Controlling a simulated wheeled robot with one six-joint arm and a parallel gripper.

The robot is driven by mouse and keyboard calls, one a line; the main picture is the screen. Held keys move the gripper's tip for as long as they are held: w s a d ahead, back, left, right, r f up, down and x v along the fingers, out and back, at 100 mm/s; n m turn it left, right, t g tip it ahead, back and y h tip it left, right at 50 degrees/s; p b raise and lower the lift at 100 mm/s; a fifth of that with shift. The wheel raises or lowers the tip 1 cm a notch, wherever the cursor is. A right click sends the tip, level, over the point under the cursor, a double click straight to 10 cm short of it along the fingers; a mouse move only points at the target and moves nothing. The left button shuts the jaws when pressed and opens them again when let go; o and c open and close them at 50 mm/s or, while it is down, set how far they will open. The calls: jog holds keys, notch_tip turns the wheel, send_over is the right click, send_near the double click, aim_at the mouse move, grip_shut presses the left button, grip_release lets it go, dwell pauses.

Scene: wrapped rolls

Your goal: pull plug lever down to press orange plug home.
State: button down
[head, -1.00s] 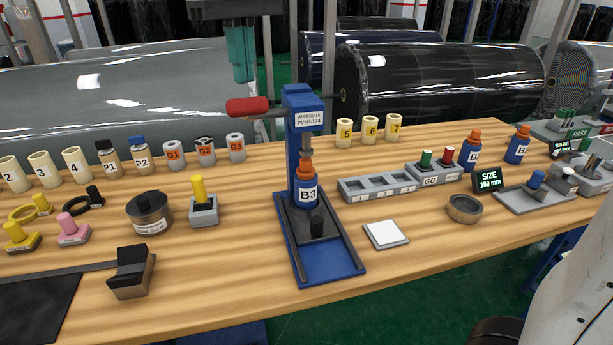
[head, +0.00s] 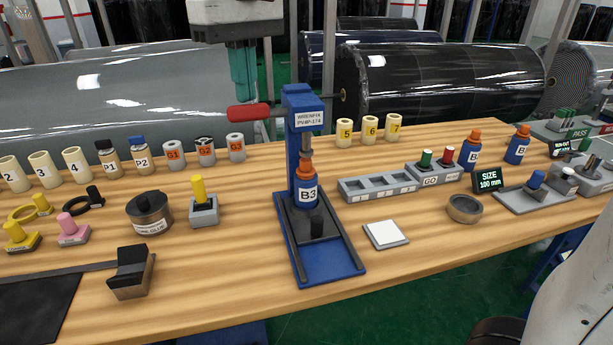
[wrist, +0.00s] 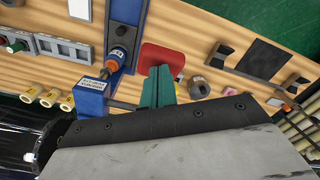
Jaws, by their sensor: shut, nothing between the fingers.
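The blue press (head: 305,110) stands upright on the table. Its plug lever has a red handle (head: 249,112) that sticks out to the left, almost level. The orange plug (head: 305,170) sits at the top of the blue B3 bottle (head: 307,194), under the press ram. How deep the plug sits cannot be told. My gripper (head: 244,100) is shut and empty, with its teal fingers pointing down right above the red handle, at or very near contact. In the wrist view my gripper (wrist: 158,85) overlaps the red handle (wrist: 165,60), and the orange plug (wrist: 117,54) shows beside the press column.
A glue tin (head: 149,212) and a grey block with a yellow peg (head: 203,205) stand left of the press. A white pad (head: 386,234) and a grey tray (head: 377,188) lie to its right. Cream rolls stand along the back edge.

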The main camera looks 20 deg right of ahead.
aim_at(250, 120)
jog(key=shift+f, duration=0.1)
dwell(0.3)
jog(key=shift+s+f, duration=0.2)
jog(key=shift+f, duration=1.15)
jog(key=shift+s+f, duration=0.2)
jog(key=shift+f, duration=1.15)
jog(key=shift+w+f, duration=0.15)
jog(key=shift+f, duration=1)
